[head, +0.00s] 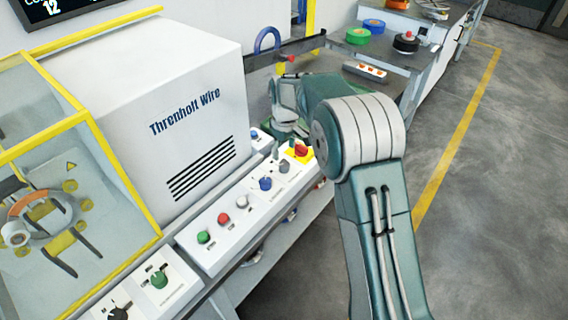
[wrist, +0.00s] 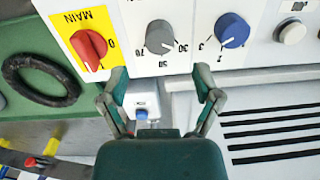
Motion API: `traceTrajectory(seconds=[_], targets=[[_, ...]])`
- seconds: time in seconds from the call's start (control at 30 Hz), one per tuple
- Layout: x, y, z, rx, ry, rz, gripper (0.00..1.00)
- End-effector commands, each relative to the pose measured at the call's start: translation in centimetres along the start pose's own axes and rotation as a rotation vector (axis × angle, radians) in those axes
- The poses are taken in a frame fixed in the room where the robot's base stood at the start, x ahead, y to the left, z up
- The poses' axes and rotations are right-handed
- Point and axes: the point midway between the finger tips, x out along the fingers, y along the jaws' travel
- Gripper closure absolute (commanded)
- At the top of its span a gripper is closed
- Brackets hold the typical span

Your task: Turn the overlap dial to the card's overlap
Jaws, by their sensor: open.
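The grey dial (wrist: 160,37) is on the white control panel in the wrist view, with marks reading 30, 50 and 70 around it, upside down. I cannot clearly tell which mark it points at. It also shows in the head view (head: 284,168), small. My gripper (wrist: 160,98) is open and empty, its fingers spread below the dial in the wrist view and apart from it. In the head view my gripper (head: 288,143) is over the panel's far end, near the red main switch (head: 301,151). I cannot make out a card with an overlap value.
A blue dial (wrist: 231,30) sits beside the grey one, and the red main switch (wrist: 89,46) on its yellow plate is on the other side. A small white box with a blue button (wrist: 141,114) shows between my fingers. The white Threnholt Wire cabinet (head: 160,95) stands behind the panel.

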Motion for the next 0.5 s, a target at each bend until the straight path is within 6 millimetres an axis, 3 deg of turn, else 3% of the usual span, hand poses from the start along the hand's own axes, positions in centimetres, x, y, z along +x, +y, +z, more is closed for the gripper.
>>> traceTrajectory(seconds=[0.2,0.5], targets=[[4.0,0.0,0.1,0.001,-0.002,-0.002,0.18],[6.2,0.0,0.1,0.001,0.0,0.0,0.18]])
